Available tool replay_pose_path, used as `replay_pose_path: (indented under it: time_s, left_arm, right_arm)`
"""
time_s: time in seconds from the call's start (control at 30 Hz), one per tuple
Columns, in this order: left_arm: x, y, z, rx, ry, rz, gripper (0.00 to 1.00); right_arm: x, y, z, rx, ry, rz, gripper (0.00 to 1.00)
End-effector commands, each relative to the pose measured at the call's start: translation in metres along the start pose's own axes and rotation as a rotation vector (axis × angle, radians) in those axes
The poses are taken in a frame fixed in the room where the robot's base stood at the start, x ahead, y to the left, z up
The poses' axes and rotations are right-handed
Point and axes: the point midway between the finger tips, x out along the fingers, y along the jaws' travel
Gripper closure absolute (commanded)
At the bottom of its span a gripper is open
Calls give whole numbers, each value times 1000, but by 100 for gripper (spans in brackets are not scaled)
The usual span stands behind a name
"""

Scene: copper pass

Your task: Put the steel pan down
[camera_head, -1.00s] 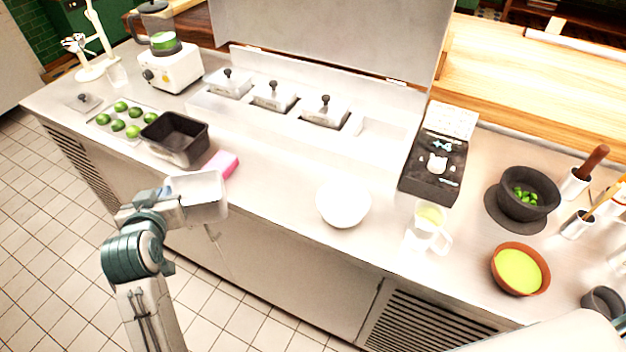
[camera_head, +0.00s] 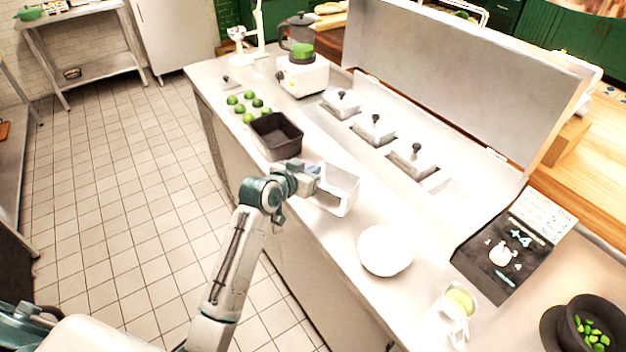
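The steel pan (camera_head: 341,188) is a small, light grey rectangular container at the front edge of the steel counter (camera_head: 316,236). My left gripper (camera_head: 314,180) is at its left side and appears shut on its wall; the fingertips are partly hidden. The pan looks slightly tilted. I cannot tell whether its underside touches the counter. My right gripper is not in view.
A dark empty pan (camera_head: 276,137) stands left of the steel pan, with limes (camera_head: 247,106) beyond. A white bowl (camera_head: 385,250) stands to the right, near the counter's front edge. Lidded wells (camera_head: 374,130) lie behind. Some bare counter separates pan and bowl.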

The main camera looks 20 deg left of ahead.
Motion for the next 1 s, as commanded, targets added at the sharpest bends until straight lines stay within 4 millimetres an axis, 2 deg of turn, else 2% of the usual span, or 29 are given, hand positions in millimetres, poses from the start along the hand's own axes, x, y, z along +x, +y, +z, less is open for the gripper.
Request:
replay_pose_path:
  time_s: [0.23, 0.6, 0.73, 1.0]
  left_arm:
    - [11, -1, 29, -2, -3, 0, 100]
    - [14, -2, 34, -1, 0, -1, 100]
    - [14, -2, 34, 0, -1, -1, 76]
    - [13, -2, 34, 0, -1, -1, 76]
  right_arm:
    - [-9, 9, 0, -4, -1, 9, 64]
    - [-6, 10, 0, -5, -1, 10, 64]
    - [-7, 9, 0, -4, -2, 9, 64]
    - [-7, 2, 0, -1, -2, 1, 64]
